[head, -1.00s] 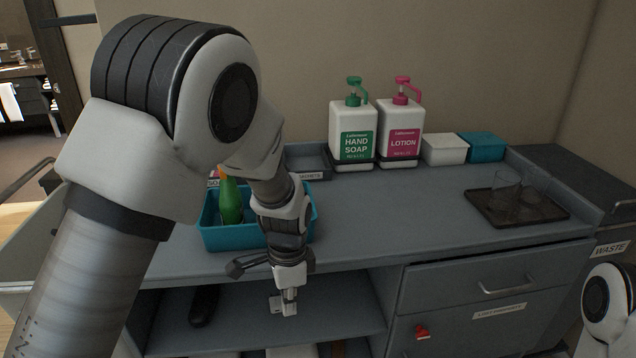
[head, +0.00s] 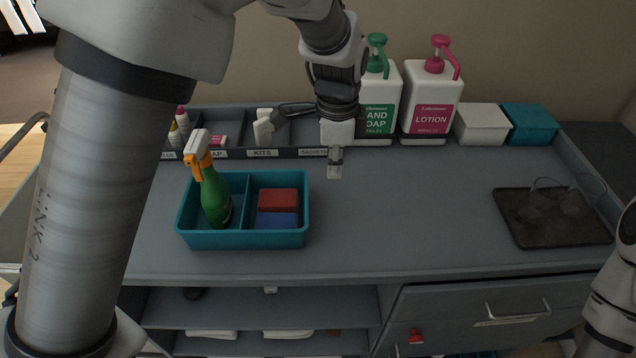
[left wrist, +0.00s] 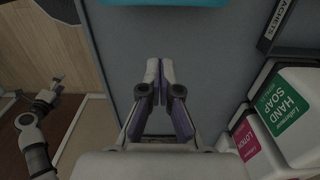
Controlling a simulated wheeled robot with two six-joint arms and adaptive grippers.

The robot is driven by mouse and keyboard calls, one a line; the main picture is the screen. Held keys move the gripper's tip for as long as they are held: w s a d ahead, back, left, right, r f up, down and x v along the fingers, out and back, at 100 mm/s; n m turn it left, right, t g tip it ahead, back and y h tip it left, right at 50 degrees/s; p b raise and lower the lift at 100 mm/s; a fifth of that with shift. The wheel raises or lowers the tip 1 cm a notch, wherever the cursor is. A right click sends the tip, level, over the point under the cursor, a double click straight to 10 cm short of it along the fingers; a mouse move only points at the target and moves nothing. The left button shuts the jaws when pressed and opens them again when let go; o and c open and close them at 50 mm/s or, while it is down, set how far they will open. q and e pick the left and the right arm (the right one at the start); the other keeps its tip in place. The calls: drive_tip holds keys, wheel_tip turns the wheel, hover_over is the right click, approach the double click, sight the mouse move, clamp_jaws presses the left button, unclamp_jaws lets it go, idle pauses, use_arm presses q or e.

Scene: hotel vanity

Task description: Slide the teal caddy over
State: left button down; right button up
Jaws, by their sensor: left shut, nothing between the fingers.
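The teal caddy (head: 244,238) stands on the grey vanity top, left of centre in the head view. It holds a green spray bottle (head: 214,196) with an orange and white head in its left compartment, and a red block (head: 277,200) and a blue block (head: 277,220) in its right one. My left gripper (head: 335,172) is shut and empty, to the right of the caddy's back right corner and apart from it. In the left wrist view the shut fingers (left wrist: 158,72) point towards the caddy's teal edge (left wrist: 165,3).
A labelled organiser (head: 262,153) runs along the back left. The hand soap bottle (head: 378,100), lotion bottle (head: 430,97), white box (head: 482,124) and teal box (head: 530,124) line the back. A dark tray (head: 520,236) with glasses is at right. The middle counter is clear.

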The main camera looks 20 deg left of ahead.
use_arm(q)
wheel_tip(320, 180, down, 9)
drive_tip(key=shift+w+a+r+p, duration=0.1)
drive_tip(key=shift+w+r+p, duration=0.1)
drive_tip(key=shift+p, duration=0.85)
drive_tip(key=s+a, duration=0.1)
drive_tip(key=s+a+p, duration=0.1)
drive_tip(key=a, duration=0.1)
drive_tip(key=shift+s+a+r, duration=0.1)
drive_tip(key=shift+a, duration=0.15)
drive_tip(key=shift+w+d, duration=0.15)
drive_tip(key=shift+w, duration=0.05)
